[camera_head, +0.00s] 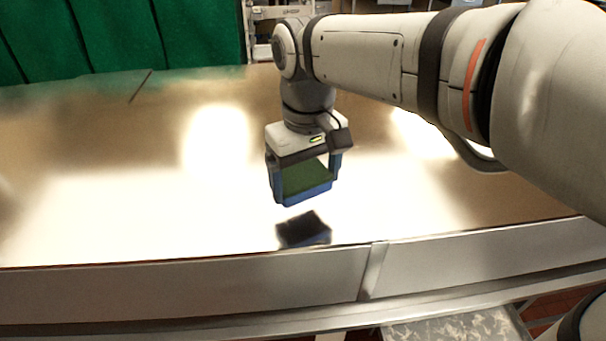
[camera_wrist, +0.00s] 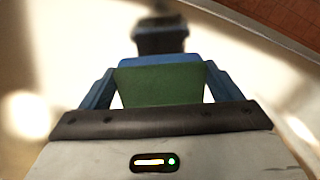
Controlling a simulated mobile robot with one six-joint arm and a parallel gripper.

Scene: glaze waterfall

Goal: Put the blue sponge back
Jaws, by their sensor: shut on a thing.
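My gripper (camera_head: 305,183) is shut on the blue sponge (camera_head: 309,196), which has a green face and a blue side. The sponge sits between the two blue fingers, above the shiny tabletop (camera_head: 110,190). In the wrist view the sponge (camera_wrist: 160,86) spans the gap between the fingers, its green face toward the camera. A dark, block-like shape (camera_head: 303,229) shows below the sponge near the table's front edge, apart from it in the head view. It also shows beyond the sponge in the wrist view (camera_wrist: 160,40); I cannot tell whether it is hollow.
The tabletop is otherwise bare, with bright glare patches and free room to the left. A metal front edge (camera_head: 200,290) runs along the near side. A green curtain (camera_head: 120,35) hangs at the back left. A patterned surface (camera_head: 455,328) lies low in front.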

